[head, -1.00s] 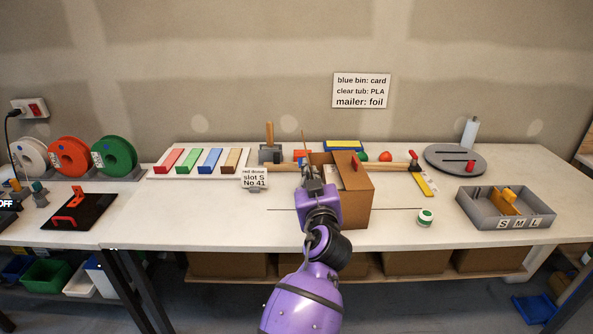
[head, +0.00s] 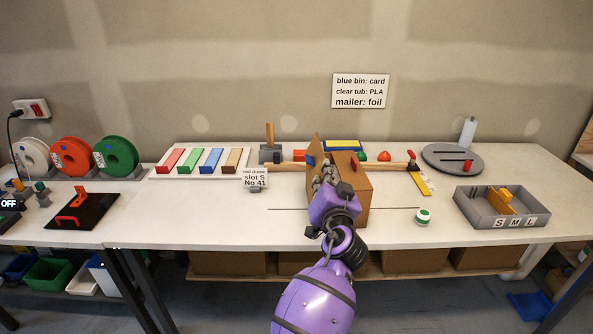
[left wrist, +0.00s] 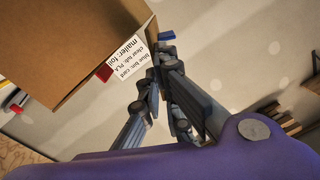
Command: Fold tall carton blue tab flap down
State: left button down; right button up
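The tall brown carton (head: 358,200) stands on the bench in the middle of the head view. A brown flap (head: 317,146) stands up at its left side, with a blue tab (head: 310,160) at that side. The blue tab also shows in the left wrist view (left wrist: 166,36), just beyond the fingertips. A red tab (left wrist: 104,73) shows on the carton's other side. My left gripper (head: 322,168) is at the carton's left upper edge, partly hiding the carton and flap. Its fingers (left wrist: 161,60) are together with nothing seen between them. Contact with the flap is unclear. My right gripper is out of view.
A hammer (head: 290,167) lies behind the carton. A slot label (head: 255,178) stands to its left. A green-and-white roll (head: 423,217) and a grey S-M-L tray (head: 475,213) are to the right. The bench front left of the carton is mostly clear.

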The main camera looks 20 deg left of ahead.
pick_arm(q)
jog(key=shift+w+d+f+m, duration=0.15)
jog(key=shift+d+f+m, duration=0.2)
jog(key=shift+m, duration=0.55)
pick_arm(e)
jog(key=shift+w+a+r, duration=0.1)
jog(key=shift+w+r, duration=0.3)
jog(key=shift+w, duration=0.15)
pick_arm(q)
jog(key=c, duration=2.5)
grip_release()
jog(key=shift+d+f+m, duration=0.1)
jog(key=shift+m, duration=0.3)
jog(key=shift+o, duration=1.2)
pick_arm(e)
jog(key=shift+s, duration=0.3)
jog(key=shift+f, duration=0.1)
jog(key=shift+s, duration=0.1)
